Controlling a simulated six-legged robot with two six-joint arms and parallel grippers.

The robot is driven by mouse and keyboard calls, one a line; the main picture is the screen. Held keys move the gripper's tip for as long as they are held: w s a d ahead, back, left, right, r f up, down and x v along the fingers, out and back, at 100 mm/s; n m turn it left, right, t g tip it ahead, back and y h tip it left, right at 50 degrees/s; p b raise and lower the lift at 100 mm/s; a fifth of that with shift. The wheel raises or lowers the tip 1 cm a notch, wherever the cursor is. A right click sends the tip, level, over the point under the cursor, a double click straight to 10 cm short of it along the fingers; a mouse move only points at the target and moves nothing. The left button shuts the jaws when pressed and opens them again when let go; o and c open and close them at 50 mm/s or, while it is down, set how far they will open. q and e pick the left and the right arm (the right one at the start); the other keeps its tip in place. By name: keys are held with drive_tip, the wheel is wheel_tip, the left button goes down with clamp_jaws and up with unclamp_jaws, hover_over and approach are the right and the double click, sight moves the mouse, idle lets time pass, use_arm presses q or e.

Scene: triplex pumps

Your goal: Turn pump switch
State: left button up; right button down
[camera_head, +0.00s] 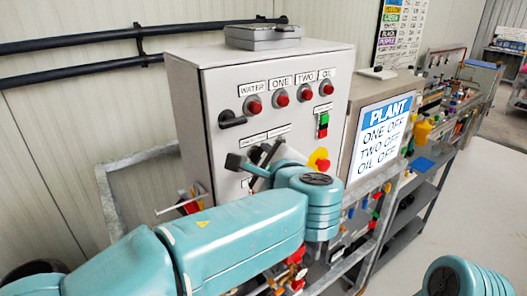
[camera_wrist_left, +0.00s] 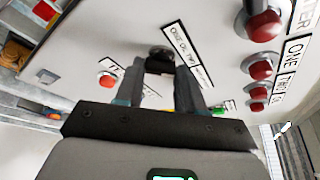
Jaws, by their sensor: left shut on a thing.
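The grey control cabinet (camera_head: 190,110) stands ahead, with a row of red lamps (camera_head: 281,98) labelled WATER, ONE, TWO and OIL. My left gripper (camera_head: 258,165) is at the lower part of its front panel. In the left wrist view, my left gripper (camera_wrist_left: 160,75) is shut on a dark rotary switch (camera_wrist_left: 160,55) beside a white label strip (camera_wrist_left: 188,58). In the head view the gripper and wrist hide most of this switch. The plant display (camera_head: 383,135) reads ONE OFF, TWO OFF, OIL OFF. My right gripper is out of view.
A black handle (camera_head: 231,121), a green and red button pair (camera_head: 323,125) and a red mushroom button on yellow (camera_head: 320,159) stick out near the gripper. A metal rail (camera_head: 135,160) runs around the cabinet. Shelves with small parts (camera_head: 440,115) stand at the right.

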use_arm(q)
drive_tip(key=shift+a+r, duration=0.1)
drive_tip(key=shift+r, duration=0.1)
idle(0.4)
drive_tip(key=o, duration=1)
drive_tip(key=shift+w, duration=0.1)
drive_tip(key=shift+o, duration=0.2)
drive_tip(key=shift+f, duration=0.1)
